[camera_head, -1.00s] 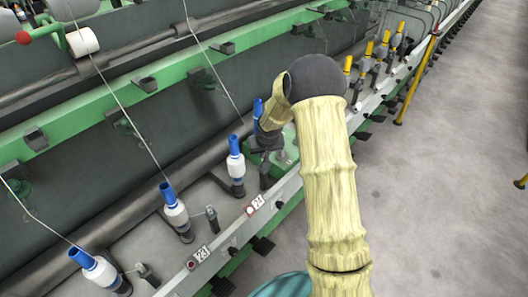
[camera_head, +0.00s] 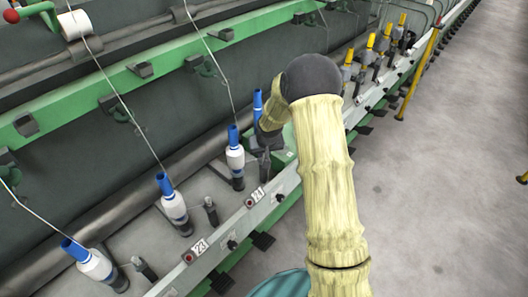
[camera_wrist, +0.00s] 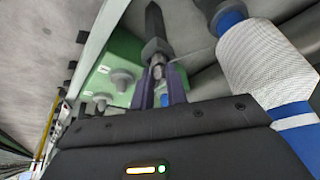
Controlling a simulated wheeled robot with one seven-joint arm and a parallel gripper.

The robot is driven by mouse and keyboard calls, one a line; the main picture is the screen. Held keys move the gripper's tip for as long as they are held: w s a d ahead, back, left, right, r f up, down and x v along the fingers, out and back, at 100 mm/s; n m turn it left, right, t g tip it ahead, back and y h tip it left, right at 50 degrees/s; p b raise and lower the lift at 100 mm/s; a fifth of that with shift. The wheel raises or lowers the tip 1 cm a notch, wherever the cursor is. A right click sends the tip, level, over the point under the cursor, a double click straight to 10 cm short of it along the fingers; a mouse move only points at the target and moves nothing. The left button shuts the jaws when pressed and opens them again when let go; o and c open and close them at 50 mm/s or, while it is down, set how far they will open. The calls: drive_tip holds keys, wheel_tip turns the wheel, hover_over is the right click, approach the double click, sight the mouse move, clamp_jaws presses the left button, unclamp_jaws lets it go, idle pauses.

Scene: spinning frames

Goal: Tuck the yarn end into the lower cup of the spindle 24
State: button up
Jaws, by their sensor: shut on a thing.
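The spindle (camera_head: 235,160) nearest the 24 label (camera_head: 255,197) carries a white bobbin with a blue top. The bobbin (camera_wrist: 262,65) also fills the right of the wrist view. A pale yarn (camera_head: 212,62) runs down to the top of this spindle; its loose end and the lower cup cannot be made out. My gripper (camera_wrist: 160,85) is just right of the bobbin in the head view, its purple fingers shut on a small grey post (camera_wrist: 157,65) with a dark pointed top. My forearm hides part of this area in the head view.
Another bobbin spindle (camera_head: 172,205) stands by the 23 label (camera_head: 198,247). A blue-topped spindle (camera_head: 258,105) is close behind my gripper. Yellow-topped spindles (camera_head: 371,42) line the rail farther off. The grey floor (camera_head: 440,190) at right is clear.

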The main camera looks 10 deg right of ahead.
drive_tip(key=o, duration=0.8)
drive_tip(key=shift+c, duration=0.2)
drive_tip(key=shift+r, duration=0.1)
drive_tip(key=p+v, duration=0.1)
drive_tip(key=v, duration=1.6)
drive_tip(key=shift+s, duration=0.2)
